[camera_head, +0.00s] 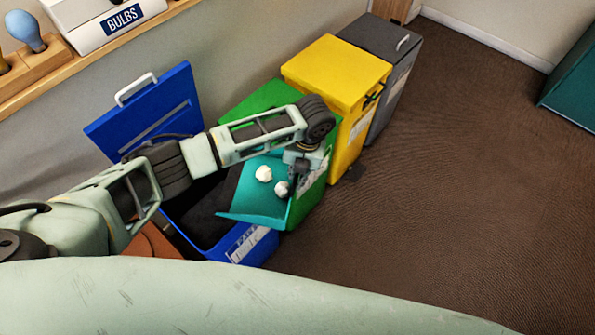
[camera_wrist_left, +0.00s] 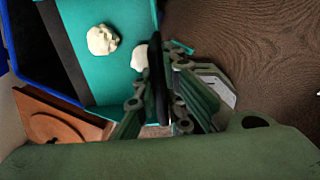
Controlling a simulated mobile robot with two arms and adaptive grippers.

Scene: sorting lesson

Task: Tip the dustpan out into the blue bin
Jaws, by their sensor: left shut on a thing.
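The teal dustpan (camera_head: 250,200) is held over the right side of the open blue bin (camera_head: 262,250), overlapping the green bin beside it in the picture. Two crumpled white paper balls (camera_head: 264,173) lie in the pan; in the left wrist view the pan (camera_wrist_left: 112,72) also carries both balls (camera_wrist_left: 102,40). My left gripper (camera_head: 300,172) is shut on the dustpan at its right end; the handle is mostly hidden by the fingers. The blue bin's lid (camera_head: 160,105) stands open behind my left arm, and its inside looks dark. My right gripper is not in view.
A green bin (camera_head: 312,190), a yellow bin (camera_head: 335,75) and a grey bin (camera_head: 385,40), lids shut on the last two, stand in a row right of the blue bin. A shelf with a BULBS box (camera_head: 110,18) runs along the wall.

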